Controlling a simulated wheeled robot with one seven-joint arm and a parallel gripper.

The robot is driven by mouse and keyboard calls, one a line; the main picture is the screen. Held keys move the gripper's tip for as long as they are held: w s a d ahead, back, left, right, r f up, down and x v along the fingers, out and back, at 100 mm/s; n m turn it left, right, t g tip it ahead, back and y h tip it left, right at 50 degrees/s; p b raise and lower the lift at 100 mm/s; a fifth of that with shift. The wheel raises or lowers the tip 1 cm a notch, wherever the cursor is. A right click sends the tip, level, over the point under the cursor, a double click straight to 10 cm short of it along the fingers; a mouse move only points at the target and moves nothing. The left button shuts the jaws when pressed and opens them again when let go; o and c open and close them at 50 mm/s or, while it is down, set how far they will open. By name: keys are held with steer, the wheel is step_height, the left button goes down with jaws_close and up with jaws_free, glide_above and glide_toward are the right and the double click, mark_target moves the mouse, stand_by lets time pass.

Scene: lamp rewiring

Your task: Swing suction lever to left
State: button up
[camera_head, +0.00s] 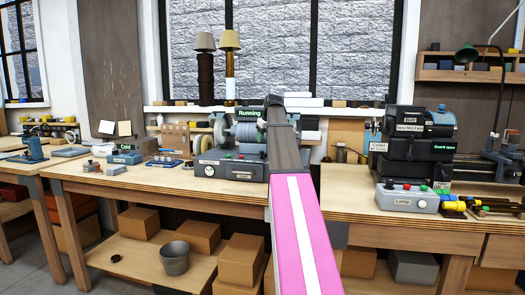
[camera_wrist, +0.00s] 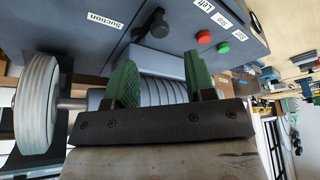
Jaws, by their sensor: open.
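The suction lever (camera_wrist: 152,24) is a short black handle on the grey front panel (camera_wrist: 178,25), beside the "Suction" label (camera_wrist: 105,20) in the wrist view. My gripper (camera_wrist: 160,58) has two green-padded fingers, spread apart and empty. The lever shows beyond the gap between the fingertips, with no clear contact. In the head view the grey machine (camera_head: 228,168) stands on the bench under a green "Running" sign (camera_head: 249,112). My pink arm reaches up to its right side, hiding part of it. I cannot make out the lever or my fingers there.
Red (camera_wrist: 204,37) and green (camera_wrist: 223,48) buttons sit on the panel near the lever. A pale wheel (camera_wrist: 36,103) and a ribbed grey drum (camera_wrist: 165,91) lie close to my fingers. A lamp control box (camera_head: 407,198) stands farther right on the bench (camera_head: 150,187).

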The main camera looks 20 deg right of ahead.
mark_target(263, 153)
steer(key=x, duration=0.6)
steer(key=shift+w+f, duration=0.1)
steer(key=shift+f, duration=0.25)
jaws_close()
